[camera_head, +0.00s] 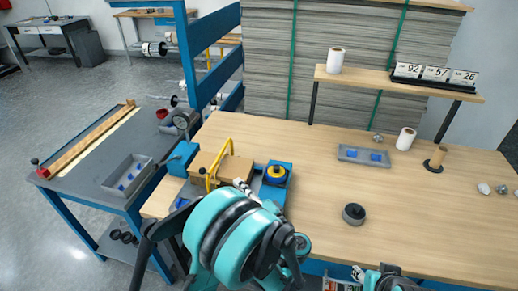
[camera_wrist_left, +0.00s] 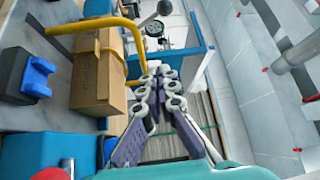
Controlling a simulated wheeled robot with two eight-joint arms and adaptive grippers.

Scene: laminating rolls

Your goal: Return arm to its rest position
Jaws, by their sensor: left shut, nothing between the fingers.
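My left arm's teal and black wrist fills the lower middle of the head view. My left gripper (camera_head: 242,187) points away over the blue-framed bench device and is partly hidden behind the wrist. In the left wrist view my left gripper (camera_wrist_left: 161,72) shows its fingertips together, with nothing between them. It is beside a cardboard box (camera_wrist_left: 97,75) and a yellow bent handle (camera_wrist_left: 138,42). A teal and dark part of my right arm (camera_head: 388,279) shows at the bottom edge; its fingers cannot be made out.
The wooden table (camera_head: 300,150) carries a black roll (camera_head: 354,213), a grey tray (camera_head: 363,155) and a white roll (camera_head: 407,138). The cardboard box (camera_head: 221,169) and a blue device with a dark round top (camera_head: 276,174) stand close to the left gripper. A blue post (camera_head: 187,55) rises behind.

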